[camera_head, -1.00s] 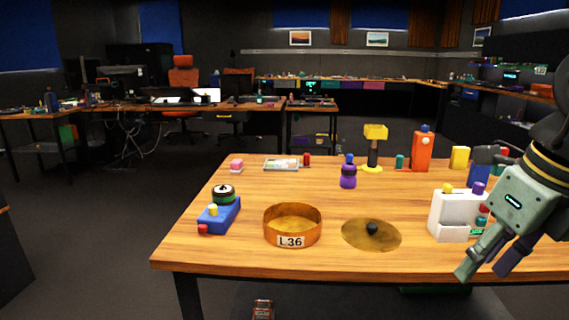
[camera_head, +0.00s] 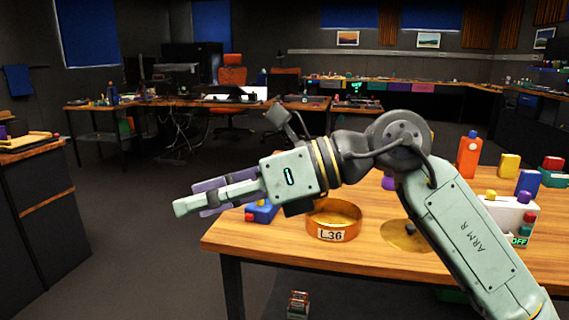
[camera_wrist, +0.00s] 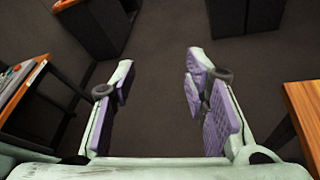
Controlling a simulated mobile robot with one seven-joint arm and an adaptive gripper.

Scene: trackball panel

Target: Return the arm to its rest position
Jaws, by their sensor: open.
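My gripper (camera_head: 187,203) is up in the air in the head view, pointing left, in front of and above the left edge of the wooden table (camera_head: 270,243). My arm reaches across the table from the lower right, bent at the elbow. In the wrist view my gripper (camera_wrist: 155,75) shows its two fingers with purple pads wide apart, with only dark floor between them. It holds nothing.
On the table stand a round orange-brown bin marked L36 (camera_head: 333,221), a blue block (camera_head: 262,212) partly hidden by my gripper, an orange bottle (camera_head: 468,156) and a white button box (camera_head: 510,214). A dark cabinet (camera_head: 40,215) stands at left. Dark floor lies between.

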